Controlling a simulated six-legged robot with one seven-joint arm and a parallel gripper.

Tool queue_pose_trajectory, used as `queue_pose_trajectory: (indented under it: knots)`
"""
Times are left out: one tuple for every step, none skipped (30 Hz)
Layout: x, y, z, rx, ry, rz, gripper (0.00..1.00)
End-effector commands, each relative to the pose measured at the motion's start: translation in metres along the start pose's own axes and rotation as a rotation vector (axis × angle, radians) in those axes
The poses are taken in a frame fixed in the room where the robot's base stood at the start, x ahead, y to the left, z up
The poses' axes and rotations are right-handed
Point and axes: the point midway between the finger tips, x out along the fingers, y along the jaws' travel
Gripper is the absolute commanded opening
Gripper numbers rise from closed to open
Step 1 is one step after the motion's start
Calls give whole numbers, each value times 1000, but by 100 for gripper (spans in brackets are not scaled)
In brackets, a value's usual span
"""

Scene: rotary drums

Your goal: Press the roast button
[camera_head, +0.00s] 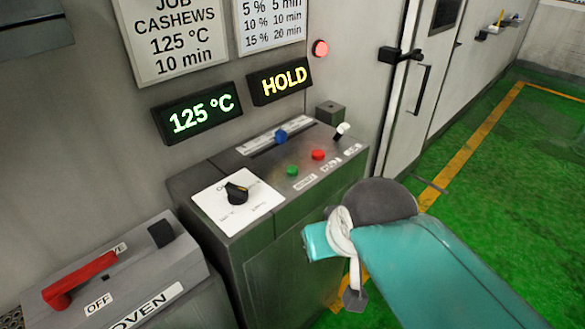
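The control console (262,228) stands against the grey wall in the middle of the view. Its sloped top carries a green button (292,170) and a red button (318,154). A small label (305,182) lies in front of the green button, but its print is too small to read surely, so I cannot tell which button is roast. My teal arm comes in from the lower right, in front of the console's right side. A dark grey tip (354,299) hangs below its end and may be my gripper. Its fingers cannot be made out. Nothing touches the buttons.
The console also has a black dial (237,193), a blue slider knob (281,136) and a white-tipped switch (342,130). An oven box (140,265) with a red handle (80,280) stands left. Displays read 125 °C and HOLD. A red lamp shows above. Green floor is open right.

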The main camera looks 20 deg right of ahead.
Motion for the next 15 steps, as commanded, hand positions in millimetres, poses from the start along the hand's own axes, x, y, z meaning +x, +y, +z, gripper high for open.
queue_pose_trajectory:
  knots:
    - [0,0,0,0,0,0,35]
    - [0,0,0,0,0,0,29]
    - [0,0,0,0,0,0,21]
    - [0,0,0,0,0,0,15]
    - [0,0,0,0,0,0,9]
    - [0,0,0,0,0,0,1]
    - [0,0,0,0,0,0,0]
    - [0,0,0,0,0,0,0]
    - [0,0,0,0,0,0,0]
    - [0,0,0,0,0,0,0]
    - [0,0,0,0,0,0,0]
    - [0,0,0,0,0,0,0]
    - [0,0,0,0,0,0,0]
    - [0,0,0,0,0,0,0]
    - [0,0,0,0,0,0,0]
